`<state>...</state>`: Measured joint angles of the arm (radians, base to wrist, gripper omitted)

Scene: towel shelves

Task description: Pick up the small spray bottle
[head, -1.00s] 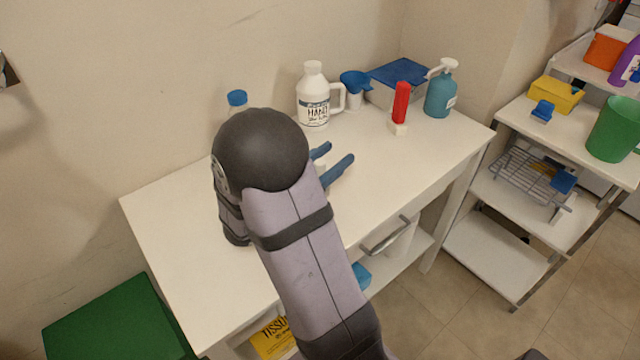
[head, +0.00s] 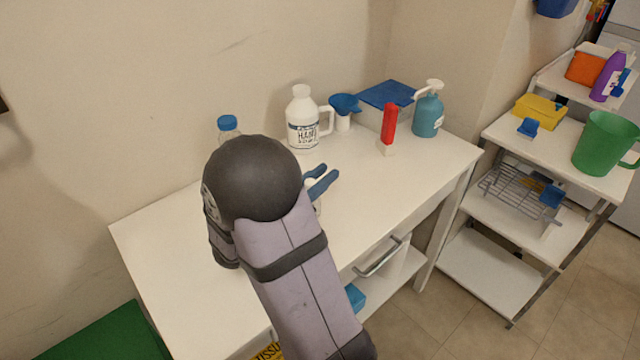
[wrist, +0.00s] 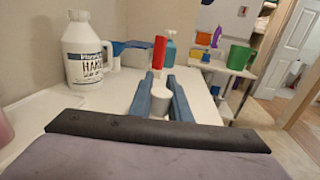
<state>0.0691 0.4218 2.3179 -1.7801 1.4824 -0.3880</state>
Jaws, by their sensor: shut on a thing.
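The small spray bottle shows in the wrist view as a white top (wrist: 159,101) between my two blue fingers. In the head view only a pale sliver of it (head: 317,207) shows below the fingers, and my arm hides the rest. My gripper (head: 322,179) is over the white table, its blue fingers close together around the bottle. In the wrist view my gripper (wrist: 160,97) is shut on the white part. I cannot tell whether the bottle touches the table.
On the white table (head: 165,260) stand a white jug (head: 302,122), a red-topped item (head: 389,122), a teal pump bottle (head: 428,115), a blue-lidded box (head: 386,94) and a blue-capped bottle (head: 228,124) partly behind my arm. A shelf cart (head: 490,270) stands right.

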